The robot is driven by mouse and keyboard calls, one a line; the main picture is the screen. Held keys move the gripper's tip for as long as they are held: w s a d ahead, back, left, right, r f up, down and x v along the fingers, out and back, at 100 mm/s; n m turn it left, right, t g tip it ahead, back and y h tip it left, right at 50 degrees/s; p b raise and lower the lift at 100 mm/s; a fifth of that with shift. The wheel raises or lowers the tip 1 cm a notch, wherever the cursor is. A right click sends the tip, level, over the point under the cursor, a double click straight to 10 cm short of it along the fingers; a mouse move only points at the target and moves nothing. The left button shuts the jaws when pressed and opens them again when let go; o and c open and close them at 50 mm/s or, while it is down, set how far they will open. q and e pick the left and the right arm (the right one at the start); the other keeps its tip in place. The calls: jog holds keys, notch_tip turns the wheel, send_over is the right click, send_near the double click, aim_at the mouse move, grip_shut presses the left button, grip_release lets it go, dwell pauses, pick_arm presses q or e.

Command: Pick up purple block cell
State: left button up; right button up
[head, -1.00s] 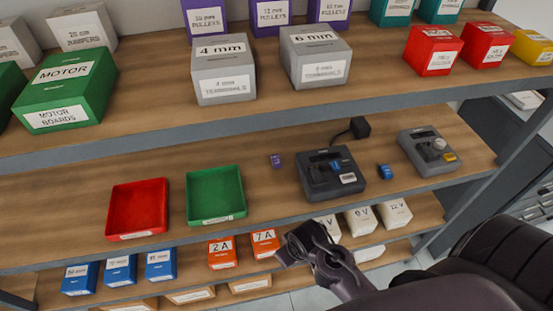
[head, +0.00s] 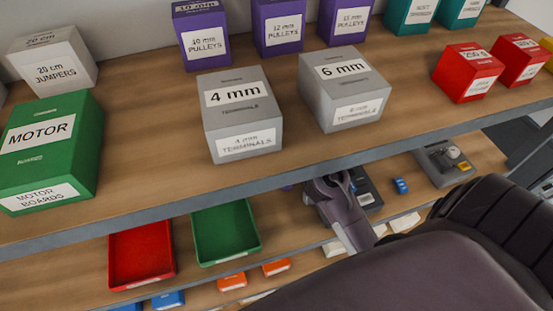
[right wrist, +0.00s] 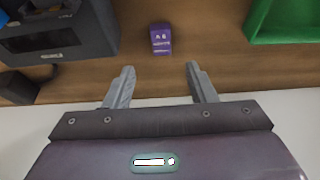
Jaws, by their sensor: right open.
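The purple block cell (right wrist: 161,39) is a small purple block with a white label. It lies on the wooden shelf in the right wrist view, just beyond and between my fingertips. In the head view only a purple sliver (head: 287,188) shows below the upper shelf's edge. My right gripper (right wrist: 162,78) is open and empty, its two grey fingers apart and not touching the block. In the head view my right gripper (head: 328,184) reaches under the upper shelf, its fingertips hard to make out. My left gripper is in neither view.
A green tray (head: 226,231) and a red tray (head: 141,252) stand left of the block. A dark device (head: 366,187) is beside my right gripper, with a blue block (head: 401,185) farther right. The upper shelf edge (head: 230,189) hangs over the area.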

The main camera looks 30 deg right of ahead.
aim_at(286, 182)
jog(key=shift+w+d+f, duration=0.1)
jog(key=shift+w+f, duration=0.15)
jog(key=shift+f, duration=0.1)
notch_tip(286, 182, down, 3)
jog(key=shift+p, duration=1.15)
jog(key=x, duration=0.2)
jog(key=shift+w+f+p, duration=0.15)
jog(key=shift+f+p, duration=0.15)
jog(key=shift+w+f, duration=0.2)
jog(key=shift+f, duration=0.3)
jog(key=c, duration=0.6)
grip_shut()
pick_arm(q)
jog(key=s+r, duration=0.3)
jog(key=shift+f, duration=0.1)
